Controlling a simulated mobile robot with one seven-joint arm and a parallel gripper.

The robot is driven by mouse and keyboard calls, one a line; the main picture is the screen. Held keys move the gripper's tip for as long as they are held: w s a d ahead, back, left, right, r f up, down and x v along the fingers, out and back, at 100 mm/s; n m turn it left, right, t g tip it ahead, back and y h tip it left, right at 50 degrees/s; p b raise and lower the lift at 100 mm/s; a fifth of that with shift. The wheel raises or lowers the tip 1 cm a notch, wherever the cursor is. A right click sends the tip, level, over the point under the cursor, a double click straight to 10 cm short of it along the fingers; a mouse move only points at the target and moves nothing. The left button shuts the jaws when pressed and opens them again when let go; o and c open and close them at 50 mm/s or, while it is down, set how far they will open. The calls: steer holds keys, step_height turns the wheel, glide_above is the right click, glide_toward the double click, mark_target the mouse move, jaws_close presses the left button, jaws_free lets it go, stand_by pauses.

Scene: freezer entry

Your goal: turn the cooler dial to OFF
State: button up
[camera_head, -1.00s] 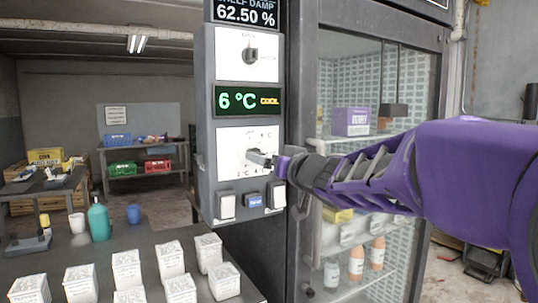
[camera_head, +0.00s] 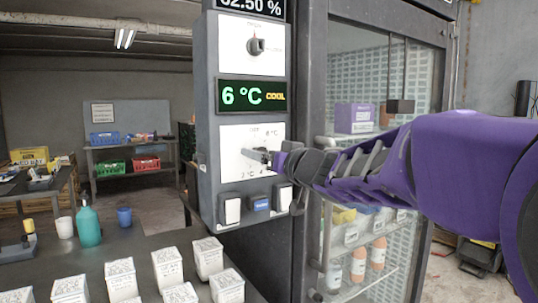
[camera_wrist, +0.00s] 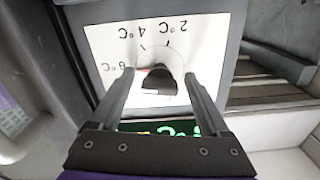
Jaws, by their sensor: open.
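The cooler panel (camera_head: 205,150) has a lower white plate with a dark dial (camera_wrist: 158,80) and temperature marks around it. In the wrist view the plate appears upside down, with 2 °C and 4 °C marks above the dial and another mark at left. A short red line shows by the dial on that left side. My gripper (camera_wrist: 160,74) is open, one finger on each side of the dial; I cannot tell if they touch it. In the head view my gripper (camera_head: 262,157) is at the lower plate and covers most of the dial.
A green display (camera_head: 252,97) reads 6 °C COOL. A glass-door cabinet (camera_head: 365,100) stands close at right. A table with white boxes (camera_head: 121,279) is at lower left.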

jaws_close()
stand_by(0.5)
steer(key=shift+n, duration=0.3)
steer(key=n, duration=0.4)
steer(key=n+b, duration=0.1)
steer(key=n, duration=0.4)
steer(key=shift+n, duration=0.4)
steer(key=n+b, duration=0.2)
steer(key=n, duration=0.2)
steer(key=shift+n, duration=0.3)
steer(key=n+b, duration=0.1)
steer(key=n, duration=0.3)
steer(key=shift+n, duration=0.4)
steer(key=shift+r, duration=0.1)
